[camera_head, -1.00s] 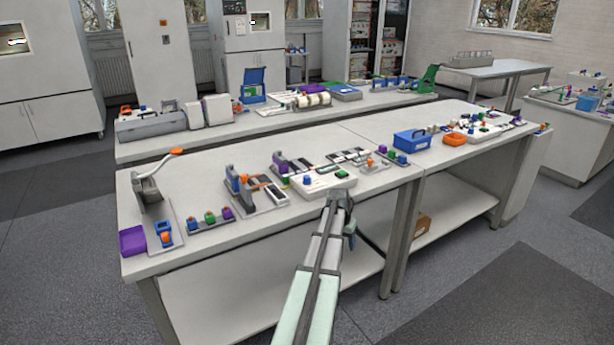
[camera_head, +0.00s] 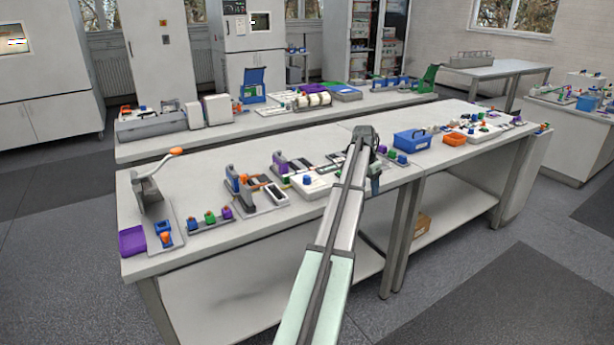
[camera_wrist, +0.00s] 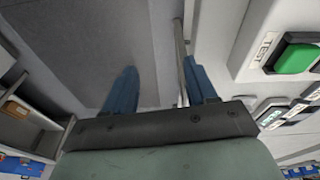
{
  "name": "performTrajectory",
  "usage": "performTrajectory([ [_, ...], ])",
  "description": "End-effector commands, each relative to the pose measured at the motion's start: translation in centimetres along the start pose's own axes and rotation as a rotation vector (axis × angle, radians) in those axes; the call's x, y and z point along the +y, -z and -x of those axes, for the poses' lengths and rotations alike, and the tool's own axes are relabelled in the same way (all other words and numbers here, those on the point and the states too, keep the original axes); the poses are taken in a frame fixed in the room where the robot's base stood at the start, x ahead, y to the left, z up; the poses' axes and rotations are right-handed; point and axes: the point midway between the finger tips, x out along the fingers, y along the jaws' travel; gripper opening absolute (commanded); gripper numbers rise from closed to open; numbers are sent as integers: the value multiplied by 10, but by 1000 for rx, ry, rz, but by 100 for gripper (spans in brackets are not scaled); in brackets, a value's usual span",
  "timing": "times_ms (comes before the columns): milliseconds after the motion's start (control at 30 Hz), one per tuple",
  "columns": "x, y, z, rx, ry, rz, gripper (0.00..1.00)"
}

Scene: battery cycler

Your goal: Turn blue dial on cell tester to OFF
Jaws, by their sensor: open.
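The cell tester looks to be the low white box (camera_head: 318,191) at the front edge of the near bench, partly behind my arm. A small blue dial (camera_head: 307,180) stands on its top, left of my arm. The dial's setting is too small to read. My gripper (camera_head: 376,179) is at the bench's front edge, right of the dial and apart from it. In the wrist view my gripper (camera_wrist: 162,88) has its two blue fingers spread with nothing between them. A green button (camera_wrist: 297,58) beside a TEST label shows at right there; the blue dial does not show.
A lever press (camera_head: 150,195) and a purple tray (camera_head: 132,241) stand at the bench's left. Several small fixtures with coloured knobs lie along the bench. A blue box (camera_head: 411,139) and an orange bin (camera_head: 455,139) stand to the right. The floor in front is clear.

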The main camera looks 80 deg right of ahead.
Motion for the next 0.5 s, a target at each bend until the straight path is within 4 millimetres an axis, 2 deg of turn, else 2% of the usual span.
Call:
performTrajectory([
  [33, -25, -5, 20, -15, 11, -14, 57],
  [100, -53, -20, 48, -44, 21, -43, 57],
  [200, -96, -45, 92, -90, 32, -84, 57],
  [300, -128, -71, 131, -132, 35, -119, 57],
  [400, -150, -91, 159, -163, 33, -143, 57],
  [500, -162, -104, 177, -182, 31, -157, 57],
])
